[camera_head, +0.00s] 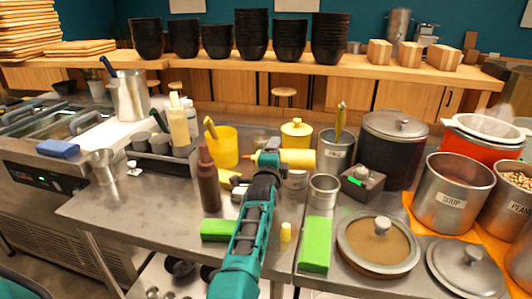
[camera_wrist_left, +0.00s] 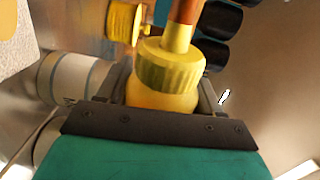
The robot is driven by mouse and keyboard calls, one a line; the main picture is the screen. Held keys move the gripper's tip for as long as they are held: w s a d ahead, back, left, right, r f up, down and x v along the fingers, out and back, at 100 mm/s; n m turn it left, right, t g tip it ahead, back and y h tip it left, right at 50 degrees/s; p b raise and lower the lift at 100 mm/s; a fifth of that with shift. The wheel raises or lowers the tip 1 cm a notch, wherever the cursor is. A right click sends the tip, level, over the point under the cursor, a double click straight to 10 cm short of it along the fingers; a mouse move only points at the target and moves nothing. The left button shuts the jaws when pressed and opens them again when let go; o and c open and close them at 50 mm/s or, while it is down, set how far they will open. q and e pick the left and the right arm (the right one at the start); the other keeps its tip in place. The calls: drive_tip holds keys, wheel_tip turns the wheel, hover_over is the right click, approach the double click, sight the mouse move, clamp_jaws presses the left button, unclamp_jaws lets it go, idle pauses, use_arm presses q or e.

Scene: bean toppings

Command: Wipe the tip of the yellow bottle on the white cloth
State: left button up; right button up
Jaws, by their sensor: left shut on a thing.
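My left gripper (camera_head: 268,160) is shut on the yellow bottle (camera_head: 298,159) above the steel counter. The bottle lies about level in the head view, its body to the right of the gripper and its narrow tip pointing left. In the left wrist view the yellow bottle (camera_wrist_left: 162,75) sits between the fingers, with its ribbed cap and a nozzle ending in orange-brown. A flat white thing (camera_head: 112,132) lies at the back left; I cannot tell whether it is the white cloth. My right gripper is not in view.
A brown bottle (camera_head: 208,185) stands just left of my arm. A yellow container (camera_head: 224,148) and a yellow lidded pot (camera_head: 297,130) stand behind. Green blocks (camera_head: 316,245) lie on the front counter. A lidded pan (camera_head: 378,245) and soup pot (camera_head: 450,190) crowd the right.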

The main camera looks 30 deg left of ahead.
use_arm(q)
drive_tip(key=n, duration=0.1)
drive_tip(key=a+n+b, duration=0.1)
drive_tip(key=n, duration=0.1)
drive_tip(key=shift+s, duration=0.1)
drive_tip(key=shift+n+b, duration=0.75)
drive_tip(key=shift+n, duration=0.05)
drive_tip(key=shift+a+r+n, duration=0.1)
drive_tip(key=shift+r+n, duration=0.1)
drive_tip(key=shift+n, duration=1.2)
drive_tip(key=shift+d+f+n+p, duration=0.2)
drive_tip(key=shift+d+n+p, duration=0.1)
drive_tip(key=shift+n, duration=0.5)
drive_tip(key=n, duration=0.2)
drive_tip(key=f+n, duration=0.1)
drive_tip(key=shift+d+n, duration=0.25)
drive_tip(key=shift+n, duration=0.15)
drive_tip(key=shift+s+a, duration=0.2)
drive_tip(key=shift+a, duration=0.65)
drive_tip(key=shift+s+a, duration=0.25)
drive_tip(key=shift+a, duration=0.6)
drive_tip(key=shift+s+a, duration=0.2)
drive_tip(key=shift+a, duration=0.65)
drive_tip(key=shift+f+b, duration=0.7)
drive_tip(key=shift+f, duration=0.2)
drive_tip(key=shift+f, duration=0.1)
